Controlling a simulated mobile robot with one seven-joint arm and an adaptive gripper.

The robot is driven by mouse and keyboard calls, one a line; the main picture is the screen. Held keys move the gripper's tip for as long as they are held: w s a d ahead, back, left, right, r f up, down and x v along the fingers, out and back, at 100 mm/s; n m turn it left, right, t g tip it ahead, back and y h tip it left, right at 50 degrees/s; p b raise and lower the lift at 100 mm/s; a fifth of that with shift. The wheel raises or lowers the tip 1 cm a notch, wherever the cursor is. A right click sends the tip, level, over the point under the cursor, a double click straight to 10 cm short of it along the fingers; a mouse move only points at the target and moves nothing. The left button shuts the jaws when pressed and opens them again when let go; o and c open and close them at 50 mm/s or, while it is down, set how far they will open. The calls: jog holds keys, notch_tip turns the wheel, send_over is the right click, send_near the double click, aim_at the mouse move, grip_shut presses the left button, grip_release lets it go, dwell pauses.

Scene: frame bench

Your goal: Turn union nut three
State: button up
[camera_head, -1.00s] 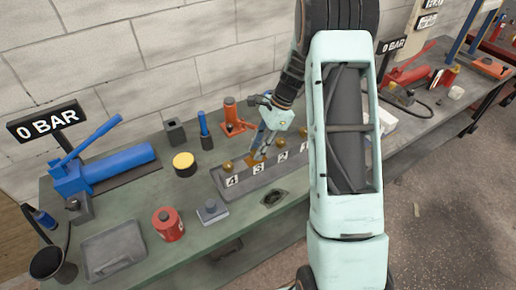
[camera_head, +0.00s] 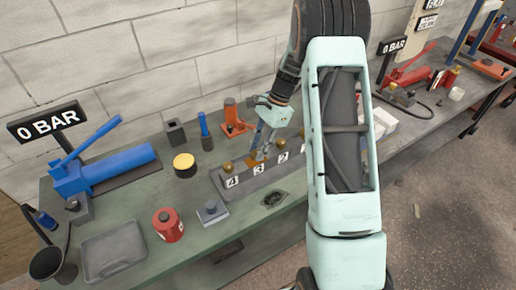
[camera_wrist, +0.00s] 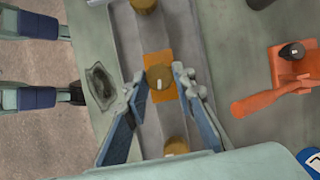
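Union nut three (camera_wrist: 160,78) is a round brass cap with a pale mark, on an orange patch in the middle of the wrist view. In the head view it is largely hidden behind my gripper (camera_head: 256,153), above the label 3 (camera_head: 259,170). In the wrist view the fingertips of my gripper (camera_wrist: 159,77) stand apart, one on each side of the nut. A narrow gap seems to show on both sides; contact is not clear. The grey manifold block (camera_head: 238,194) carries a row of similar nuts, including nut four (camera_head: 228,167) to the left.
An orange bottle jack (camera_wrist: 290,75) stands behind the block. A blue hand pump (camera_head: 105,168), a red canister (camera_head: 167,225), a yellow-topped can (camera_head: 184,164) and a grey tray (camera_head: 114,250) are on the bench to the left. The bench front near the block is mostly clear.

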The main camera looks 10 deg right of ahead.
jog(key=o, duration=0.5)
jog(key=shift+c, duration=0.2)
jog(key=v, duration=1.2)
